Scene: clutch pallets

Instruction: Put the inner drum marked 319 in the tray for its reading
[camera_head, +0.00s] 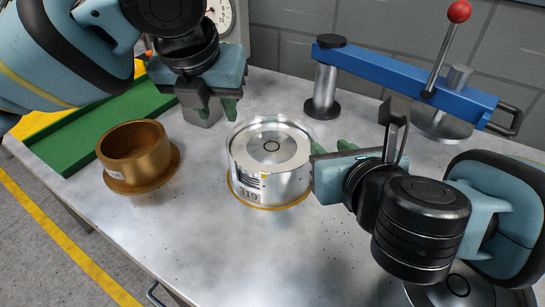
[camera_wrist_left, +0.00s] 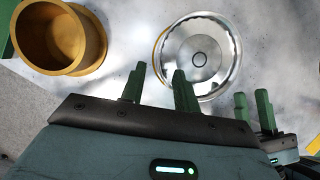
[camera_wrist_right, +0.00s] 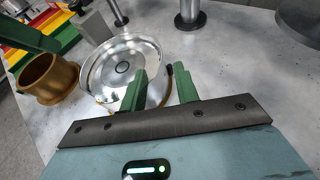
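The silver inner drum marked 319 (camera_head: 268,165) stands upright on the table in the middle of the head view, with a gold-coloured rim at its base. It also shows in the left wrist view (camera_wrist_left: 199,58) and the right wrist view (camera_wrist_right: 122,72). My left gripper (camera_head: 213,108) is open and empty, above and behind the drum's left side. My right gripper (camera_head: 332,152) is open and empty, close by the drum's right side; contact cannot be told. A green tray (camera_head: 105,122) lies at the left, beside a yellow area (camera_head: 38,122).
A brass flanged cup (camera_head: 138,172) with a label stands left of the drum. A dial gauge (camera_head: 220,14) is partly cut off at the back. A blue press-like bar (camera_head: 400,75) with a red-knobbed lever (camera_head: 459,12) stands behind at right. Another silver round part (camera_head: 458,288) is partly hidden in front.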

